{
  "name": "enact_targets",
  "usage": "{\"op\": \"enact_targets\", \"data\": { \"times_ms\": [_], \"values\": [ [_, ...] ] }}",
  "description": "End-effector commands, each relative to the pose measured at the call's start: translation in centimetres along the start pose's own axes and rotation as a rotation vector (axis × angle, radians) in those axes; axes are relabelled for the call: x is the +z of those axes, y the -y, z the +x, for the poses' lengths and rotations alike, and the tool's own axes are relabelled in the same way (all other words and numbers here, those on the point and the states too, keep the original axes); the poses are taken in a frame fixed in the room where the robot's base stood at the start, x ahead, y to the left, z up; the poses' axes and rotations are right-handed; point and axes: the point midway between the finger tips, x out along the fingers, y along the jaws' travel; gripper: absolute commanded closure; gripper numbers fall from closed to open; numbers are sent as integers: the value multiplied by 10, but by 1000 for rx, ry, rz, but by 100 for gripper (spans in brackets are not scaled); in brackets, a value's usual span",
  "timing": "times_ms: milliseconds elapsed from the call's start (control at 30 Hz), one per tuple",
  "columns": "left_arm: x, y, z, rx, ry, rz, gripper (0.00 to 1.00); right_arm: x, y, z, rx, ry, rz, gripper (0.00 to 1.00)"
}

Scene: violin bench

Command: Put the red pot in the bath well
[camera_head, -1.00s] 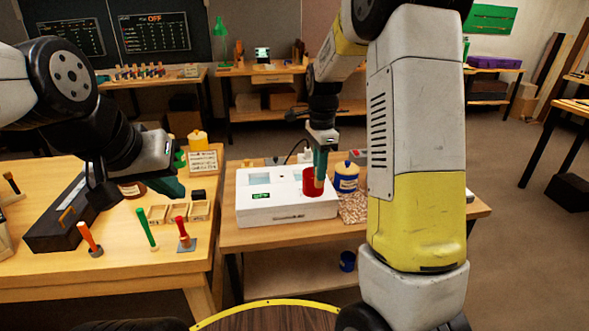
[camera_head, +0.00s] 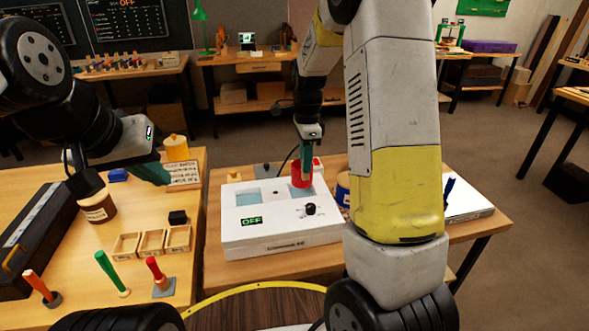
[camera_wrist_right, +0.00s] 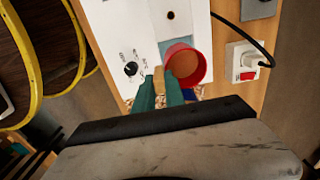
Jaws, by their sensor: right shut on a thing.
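The red pot (camera_head: 302,178) is held by my right gripper (camera_head: 306,160), whose green fingers are shut at its tan handle. In the right wrist view the pot (camera_wrist_right: 198,68) shows a brown inside, and the fingers (camera_wrist_right: 159,92) close beside its rim. The white bath unit (camera_head: 275,238) has light-blue recessed areas on top and a display reading OFF. The pot is over the rear right of the unit and partly covers the blue well (camera_wrist_right: 172,43). Its height above the well is unclear. My left gripper (camera_head: 152,172) hangs over the left bench; its finger gap is unclear.
A dark knob (camera_head: 310,209) is on the unit's top. A blue jar (camera_head: 343,188) stands to its right, partly behind my right arm. A cable and a socket with a red switch (camera_wrist_right: 249,75) lie beyond the unit. Wooden trays (camera_head: 151,241) and upright tools stand on the left bench.

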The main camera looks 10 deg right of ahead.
Motion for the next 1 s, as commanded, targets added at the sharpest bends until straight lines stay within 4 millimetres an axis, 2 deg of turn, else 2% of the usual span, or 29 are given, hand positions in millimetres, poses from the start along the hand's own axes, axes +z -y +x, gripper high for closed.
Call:
{"op": "enact_targets", "data": {
  "times_ms": [33, 267, 433, 800, 833, 900, 933, 1000],
  "values": [
    [0, 0, 0, 0, 0, 0, 100, 0, 0, 8, 2, 0, 0, 100],
    [0, 0, 0, 0, 0, 0, 100, 0, 0, 26, 1, 0, 0, 100],
    [0, 0, 0, 0, 1, 0, 100, 0, 0, 50, 2, 0, 0, 100],
    [0, 0, 0, 0, 1, 0, 100, 0, 0, 56, 0, 0, 0, 100],
    [0, 0, 0, 0, 1, 0, 100, 0, 0, 56, 0, 0, 0, 83],
    [0, 0, 0, 0, 1, 0, 100, 0, 0, 56, 0, 0, 0, 70],
    [0, 0, 0, 0, 1, 0, 100, 0, 0, 56, -1, 0, 0, 64],
    [0, 0, 0, 0, 1, 0, 100, 0, 0, 56, -1, 0, 0, 64]
  ]
}}
